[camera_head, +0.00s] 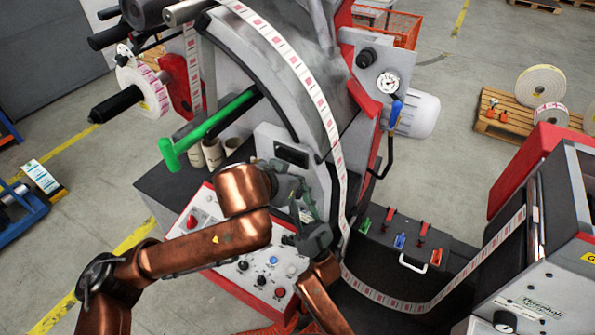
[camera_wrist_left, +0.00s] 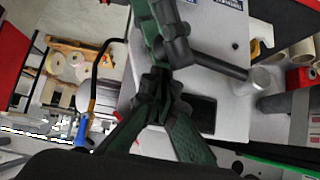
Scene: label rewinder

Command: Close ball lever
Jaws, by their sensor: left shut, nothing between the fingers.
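A blue-handled lever (camera_head: 396,114) sits on the machine's right side, below the pressure gauge. I take it for the ball lever, but cannot be sure. It also shows at the lower left in the left wrist view (camera_wrist_left: 91,106). My left gripper (camera_head: 300,188) is shut and empty in front of the grey panel, left of the blue handle and apart from it. Its dark green fingers meet in the left wrist view (camera_wrist_left: 158,82). My right gripper (camera_head: 314,240) is close below the left one; its fingers are partly hidden.
A green T-handle (camera_head: 205,130) sticks out to the left. The label strip (camera_head: 335,140) runs down close by the grippers. A control box (camera_head: 255,265) with knobs lies below. The pressure gauge (camera_head: 388,82) and a black hose (camera_head: 388,155) are near the blue handle.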

